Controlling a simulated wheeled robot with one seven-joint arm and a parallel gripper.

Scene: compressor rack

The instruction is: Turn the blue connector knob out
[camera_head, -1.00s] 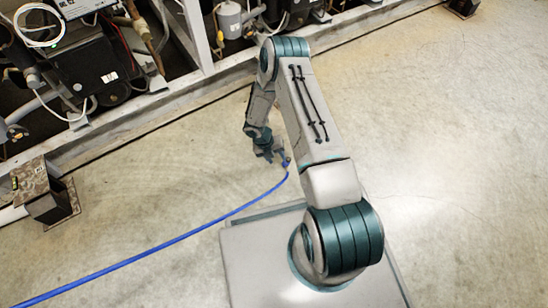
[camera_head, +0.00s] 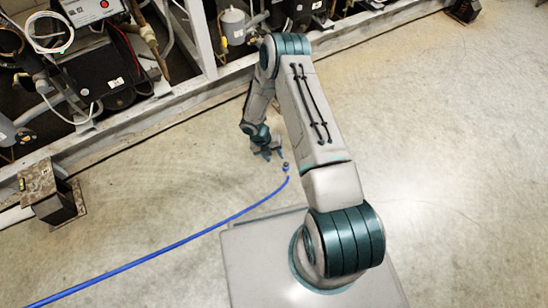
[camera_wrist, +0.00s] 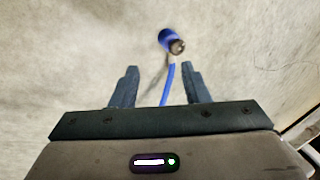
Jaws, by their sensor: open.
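The blue connector knob (camera_head: 285,166) sits at the end of a blue hose (camera_head: 180,241), above or near the concrete floor; its height is hard to tell. In the wrist view the blue connector (camera_wrist: 170,40) shows a metallic end and lies just beyond the fingertips, slightly right of the middle. The hose (camera_wrist: 168,84) runs down from it between the fingers. My gripper (camera_head: 267,153) is beside the connector, to its upper left in the head view. In the wrist view my gripper (camera_wrist: 160,70) is open, with nothing clasped and the connector apart from both fingers.
The compressor rack (camera_head: 110,60) with its pipes and light frame rail runs along the top left. A dark metal foot block (camera_head: 50,192) stands on the floor at left.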

